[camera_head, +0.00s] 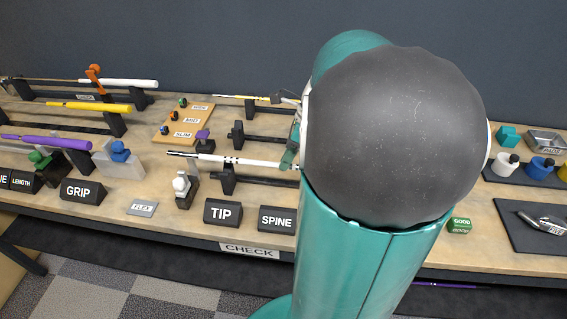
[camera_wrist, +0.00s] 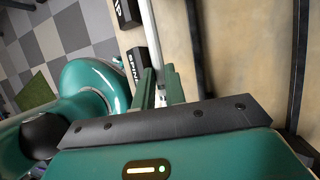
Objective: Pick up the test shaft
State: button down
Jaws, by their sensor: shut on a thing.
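The white test shaft (camera_head: 243,162), with dark bands and a black tip at its left end, lies nearly level across the bench in the head view. It runs leftward from my gripper (camera_head: 291,157), which is partly hidden by my own arm. The wrist view shows the shaft (camera_wrist: 148,28) running away between the green fingers of my gripper (camera_wrist: 160,88), which is shut on it. The shaft passes above or beside a black rest (camera_head: 229,180); I cannot tell whether it touches. The shaft's right end is hidden behind my arm.
TIP (camera_head: 228,213) and SPINE (camera_head: 277,219) blocks stand at the front edge. A white clamp (camera_head: 183,188) is near the shaft's left end. Another thin shaft (camera_head: 250,98) lies behind. Yellow (camera_head: 90,107) and purple (camera_head: 45,142) grips lie left. Cups (camera_head: 541,168) stand right.

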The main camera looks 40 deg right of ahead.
jog(key=s+a+r, duration=0.2)
jog(key=s+r, duration=0.5)
jog(key=s, duration=0.5)
jog(key=shift+r, duration=0.4)
jog(key=shift+s, duration=0.1)
jog(key=c, duration=2.1)
grip_release()
grip_shut()
